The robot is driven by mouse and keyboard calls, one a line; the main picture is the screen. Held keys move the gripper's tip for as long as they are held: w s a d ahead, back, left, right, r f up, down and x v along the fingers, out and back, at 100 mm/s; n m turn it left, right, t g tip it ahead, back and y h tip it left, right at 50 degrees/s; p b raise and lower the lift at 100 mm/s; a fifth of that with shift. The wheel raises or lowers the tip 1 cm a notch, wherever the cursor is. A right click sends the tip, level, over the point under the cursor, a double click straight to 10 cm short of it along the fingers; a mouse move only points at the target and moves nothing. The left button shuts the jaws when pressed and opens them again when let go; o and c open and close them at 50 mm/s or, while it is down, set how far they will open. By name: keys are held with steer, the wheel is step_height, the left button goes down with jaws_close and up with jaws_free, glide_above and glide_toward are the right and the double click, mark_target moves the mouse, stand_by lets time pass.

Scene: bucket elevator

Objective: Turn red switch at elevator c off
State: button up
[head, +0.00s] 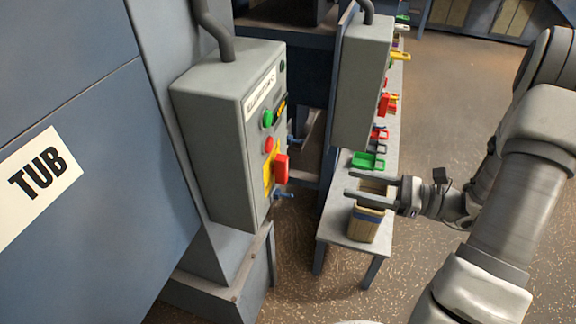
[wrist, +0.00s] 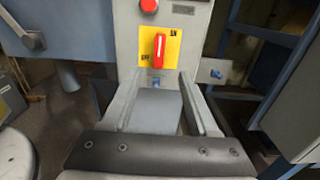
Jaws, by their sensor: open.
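A red switch (head: 281,168) sits on a yellow plate on the front of a grey control box (head: 215,135) in the head view. In the wrist view the red switch (wrist: 159,50) stands upright on its yellow plate (wrist: 177,48), with small lettering at the plate's upper right and lower left. My gripper (head: 348,185) is to the right of this box in the head view, pointing left at its front, apart from the switch. In the wrist view my gripper (wrist: 160,74) is open and empty, its fingertips just below the switch. I cannot read which elevator the box belongs to.
A red button (head: 269,145) and a green button (head: 267,119) are above the switch. A second grey box (head: 361,85) with red parts stands behind. A bench (head: 337,225) below my gripper holds a wooden block-like object (head: 364,226) and coloured trays. A TUB sign (head: 40,182) is at left.

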mark_target(287, 168)
steer(key=p+x, duration=0.1)
steer(key=x, duration=1.4)
steer(key=shift+w+a, duration=0.1)
steer(key=shift+a, duration=0.2)
jaws_close()
